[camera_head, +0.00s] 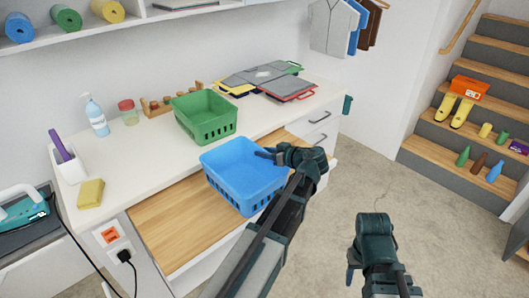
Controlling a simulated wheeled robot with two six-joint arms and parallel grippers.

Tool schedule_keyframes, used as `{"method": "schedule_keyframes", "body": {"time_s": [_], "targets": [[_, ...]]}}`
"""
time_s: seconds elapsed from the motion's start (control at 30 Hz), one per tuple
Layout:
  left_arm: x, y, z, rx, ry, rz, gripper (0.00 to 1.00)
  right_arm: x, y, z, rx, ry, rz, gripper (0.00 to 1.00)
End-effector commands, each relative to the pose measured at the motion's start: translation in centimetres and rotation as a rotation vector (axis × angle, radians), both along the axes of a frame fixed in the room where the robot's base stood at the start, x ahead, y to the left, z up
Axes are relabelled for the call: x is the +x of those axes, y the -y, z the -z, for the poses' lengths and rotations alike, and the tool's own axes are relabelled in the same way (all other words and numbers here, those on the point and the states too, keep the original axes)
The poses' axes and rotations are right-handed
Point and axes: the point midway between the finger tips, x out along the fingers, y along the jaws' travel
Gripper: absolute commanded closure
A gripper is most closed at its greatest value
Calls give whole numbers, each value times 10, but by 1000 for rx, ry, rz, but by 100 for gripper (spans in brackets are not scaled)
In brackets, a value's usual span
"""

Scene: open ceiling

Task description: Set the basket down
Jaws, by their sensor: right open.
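A blue basket (232,178) with slotted sides is at the front of the pull-out wooden board (180,222), its near side close to the board's front edge. I cannot tell whether its base touches the board. My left gripper (268,155) is at the basket's right rim, with a finger reaching over it, and appears shut on that rim; the other finger is hidden. My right gripper (352,270) is open and empty, low over the floor to the right, away from the basket.
A green basket (205,115) stands on the white counter (150,150) behind. A yellow sponge (90,193), a soap bottle (96,117) and folded clothes (262,75) are also there. The board's left part is clear. Stairs (420,140) with several items rise at right.

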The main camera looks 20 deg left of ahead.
Motion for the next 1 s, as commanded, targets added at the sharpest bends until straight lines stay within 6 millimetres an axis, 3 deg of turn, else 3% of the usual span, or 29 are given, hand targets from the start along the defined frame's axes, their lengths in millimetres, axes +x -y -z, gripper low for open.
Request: {"method": "schedule_keyframes", "body": {"time_s": [0.5,0.7,1.0], "targets": [[-32,85,-40,-1,0,4,65,0,0,-40,0,0,0,50],[-37,99,-45,0,0,2,65,0,0,-44,0,0,0,50],[-38,101,-44,0,0,1,65,0,0,-44,0,0,0,50]]}}
